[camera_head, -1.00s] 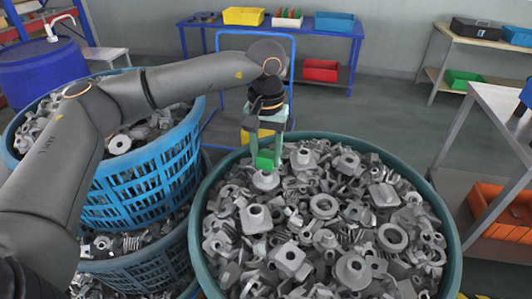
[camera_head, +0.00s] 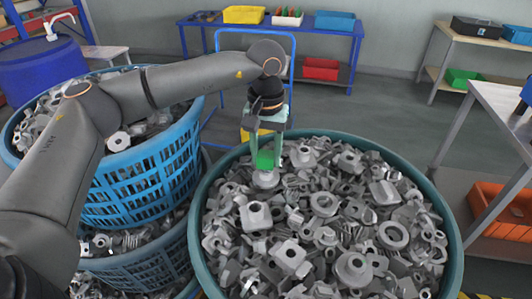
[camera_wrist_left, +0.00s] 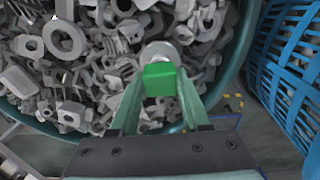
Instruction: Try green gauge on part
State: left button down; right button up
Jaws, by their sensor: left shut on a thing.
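The green gauge (camera_head: 265,159) is a small bright green block held between the fingertips of my left gripper (camera_head: 263,154). The gripper points down over the far left side of the bin of metal parts. In the left wrist view the gauge (camera_wrist_left: 159,79) sits between the two pale green fingers. A round grey metal part (camera_head: 265,180) lies right under the gauge; it also shows just beyond the gauge in the left wrist view (camera_wrist_left: 160,52). The gauge hides some of the part, and I cannot tell whether they touch. My right gripper is not in view.
The teal round bin (camera_head: 453,225) is full of loose grey metal parts. Blue baskets (camera_head: 145,185) of parts stand close on the left. A blue trolley (camera_head: 219,38) stands behind the bin. Tables with coloured boxes stand at the back and right.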

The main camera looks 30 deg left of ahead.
pick_arm(q)
jog(key=shift+s+f+b, duration=0.1)
jog(key=shift+f+b, duration=0.4)
jog(key=shift+f, duration=0.35)
dwell(1.1)
jog(key=shift+r, duration=0.15)
jog(key=shift+r+p, duration=0.8)
jog(key=shift+r, duration=1.5)
jog(key=shift+r, duration=0.1)
jog(key=shift+r, duration=1.9)
